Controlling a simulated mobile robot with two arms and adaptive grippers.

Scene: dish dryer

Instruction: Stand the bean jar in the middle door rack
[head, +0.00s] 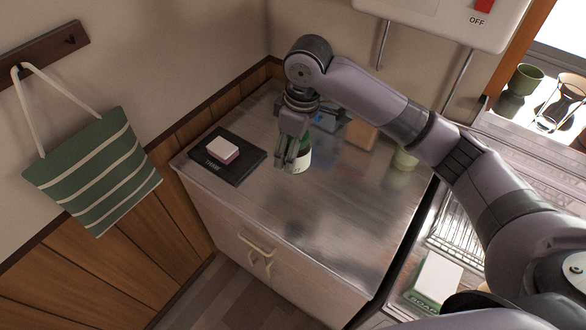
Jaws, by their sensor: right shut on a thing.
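My right gripper (291,160) reaches down over the metal counter from the upper right. It is shut on a small jar (302,161) with a green upper part and a white lower band. The gripper's fingers hide part of it. The jar is upright or nearly so, at or just above the counter; I cannot tell if it touches. Its marking is too small to read, so I cannot confirm that it is the bean jar. No door rack can be made out. My left gripper is not in view.
A black tray (205,171) with a white and pink block (223,150) lies left of the jar. A brown block (360,132) and a pale green cup (405,159) stand behind, right. The counter (310,215)'s front is clear. A wire rack (455,235) is at right.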

